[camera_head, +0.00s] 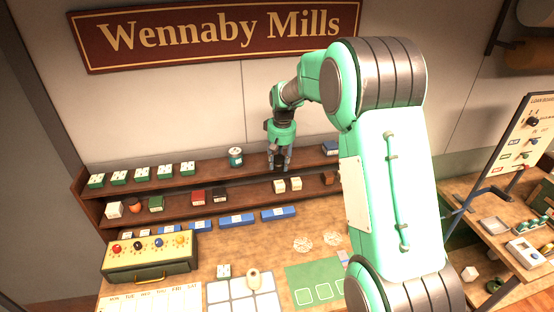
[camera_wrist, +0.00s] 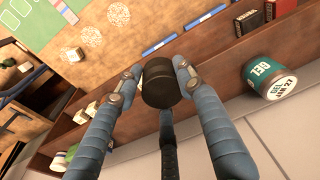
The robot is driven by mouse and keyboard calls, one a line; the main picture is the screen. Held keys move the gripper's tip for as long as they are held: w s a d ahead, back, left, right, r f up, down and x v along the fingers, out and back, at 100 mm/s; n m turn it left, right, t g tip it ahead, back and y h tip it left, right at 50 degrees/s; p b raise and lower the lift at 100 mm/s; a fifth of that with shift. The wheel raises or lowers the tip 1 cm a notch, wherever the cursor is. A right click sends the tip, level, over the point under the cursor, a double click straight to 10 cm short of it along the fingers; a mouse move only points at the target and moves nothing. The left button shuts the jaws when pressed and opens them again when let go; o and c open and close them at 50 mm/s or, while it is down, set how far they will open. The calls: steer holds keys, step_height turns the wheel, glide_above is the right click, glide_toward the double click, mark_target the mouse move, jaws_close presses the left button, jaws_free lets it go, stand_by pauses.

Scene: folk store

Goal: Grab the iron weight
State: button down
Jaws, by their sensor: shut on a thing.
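The iron weight is a dark, rounded, blackish piece (camera_wrist: 160,84) held between my fingers in the wrist view. My gripper (camera_wrist: 156,82) is shut on it, with two fingers at its sides and a third below it in the picture. In the head view my gripper (camera_head: 279,163) points down at the upper shelf, right of a teal jar. The weight (camera_head: 279,164) is mostly hidden there by the fingers. I cannot tell whether it still touches the shelf.
The teal jar (camera_head: 236,157) stands on the upper shelf (camera_head: 210,174), left of my gripper; it also shows in the wrist view (camera_wrist: 270,78). Green-and-white boxes (camera_head: 142,174) line the shelf's left end. Small white boxes (camera_head: 287,185) sit on the lower shelf. A box with coloured knobs (camera_head: 150,257) stands on the counter.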

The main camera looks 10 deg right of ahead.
mark_target(282, 167)
steer(key=shift+s+r+b, duration=0.15)
steer(key=shift+s+b, duration=0.05)
steer(key=shift+s, duration=0.85)
steer(key=shift+s+r+b, duration=0.1)
steer(key=shift+s+b, duration=0.05)
steer(key=shift+s, duration=0.9)
